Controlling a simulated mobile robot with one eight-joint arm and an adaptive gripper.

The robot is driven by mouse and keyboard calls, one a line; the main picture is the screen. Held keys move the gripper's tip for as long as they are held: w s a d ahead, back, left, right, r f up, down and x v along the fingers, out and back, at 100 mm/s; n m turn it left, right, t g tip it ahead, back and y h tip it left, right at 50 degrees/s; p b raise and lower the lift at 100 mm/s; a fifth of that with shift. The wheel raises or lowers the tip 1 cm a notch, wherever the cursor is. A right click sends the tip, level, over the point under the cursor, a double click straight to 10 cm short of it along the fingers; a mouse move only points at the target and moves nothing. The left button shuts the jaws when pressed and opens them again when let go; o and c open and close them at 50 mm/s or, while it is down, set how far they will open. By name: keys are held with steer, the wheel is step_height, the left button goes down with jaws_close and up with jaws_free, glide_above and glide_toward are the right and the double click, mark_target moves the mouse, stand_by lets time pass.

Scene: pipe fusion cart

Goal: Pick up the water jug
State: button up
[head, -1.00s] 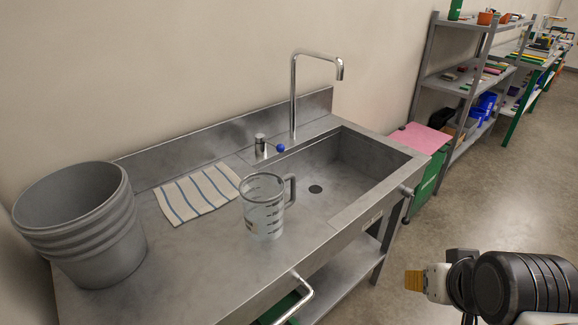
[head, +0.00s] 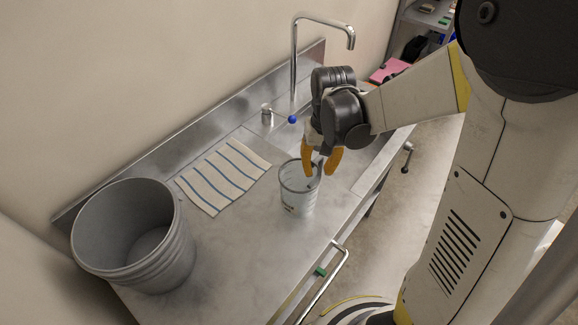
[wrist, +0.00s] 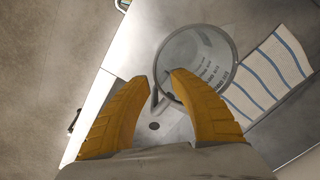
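The water jug (head: 298,198) is a clear measuring jug with dark markings. It stands upright on the steel counter beside the sink. My gripper (head: 321,172) has yellow-orange fingers pointing down over the jug's handle side, at about rim height or just above. In the wrist view I look down into the jug (wrist: 213,62), and its handle shows in the gap between my fingertips (wrist: 164,80). The fingers are apart with nothing gripped. Whether a finger touches the jug is unclear.
A large grey bucket (head: 140,245) stands at the counter's left end. A striped cloth (head: 224,176) lies flat behind the jug, which also shows in the wrist view (wrist: 268,75). A tall faucet (head: 294,60) rises at the back. A metal rail (head: 325,285) runs along the front edge.

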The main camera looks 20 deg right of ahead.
mark_target(319, 177)
step_height(319, 177, down, 3)
steer(key=shift+s+d+f+b, duration=0.15)
steer(key=shift+b, duration=0.3)
step_height(319, 177, down, 6)
steer(key=shift+f+b, duration=0.1)
steer(key=shift+b, duration=1.15)
jaws_close()
